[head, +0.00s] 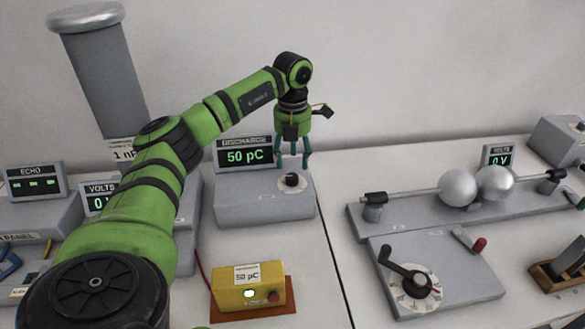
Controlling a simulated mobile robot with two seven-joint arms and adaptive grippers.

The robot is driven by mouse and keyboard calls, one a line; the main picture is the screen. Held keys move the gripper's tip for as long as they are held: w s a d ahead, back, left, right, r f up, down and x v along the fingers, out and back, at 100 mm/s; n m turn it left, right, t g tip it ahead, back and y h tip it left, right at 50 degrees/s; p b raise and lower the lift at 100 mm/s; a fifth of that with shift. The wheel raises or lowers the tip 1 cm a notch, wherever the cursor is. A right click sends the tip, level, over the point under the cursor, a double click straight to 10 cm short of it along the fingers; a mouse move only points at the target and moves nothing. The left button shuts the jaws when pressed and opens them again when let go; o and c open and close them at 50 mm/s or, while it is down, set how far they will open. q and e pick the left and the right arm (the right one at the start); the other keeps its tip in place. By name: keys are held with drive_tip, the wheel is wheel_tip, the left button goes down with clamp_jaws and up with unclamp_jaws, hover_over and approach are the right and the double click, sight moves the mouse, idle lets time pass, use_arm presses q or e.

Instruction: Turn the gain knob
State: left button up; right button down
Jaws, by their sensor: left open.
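The black gain knob (291,180) sits on the sloped top of the grey discharge unit (240,206), on a white dial. The unit's display (245,156) reads 50 pC. My left gripper (293,163) points down just above and around the knob, its two teal fingers apart. I cannot tell whether the fingertips touch the knob. My right gripper is not in view.
A yellow box (238,289) marked 50 pC stands in front on a brown base. At the right are two metal spheres (459,187) on a grey base and a panel with a black crank (405,268). A grey cylinder (103,80) rises behind my left arm.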

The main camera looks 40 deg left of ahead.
sight(293, 175)
use_arm(q)
wheel_tip(293, 175, up, 7)
drive_tip(key=shift+f, duration=0.15)
idle(0.5)
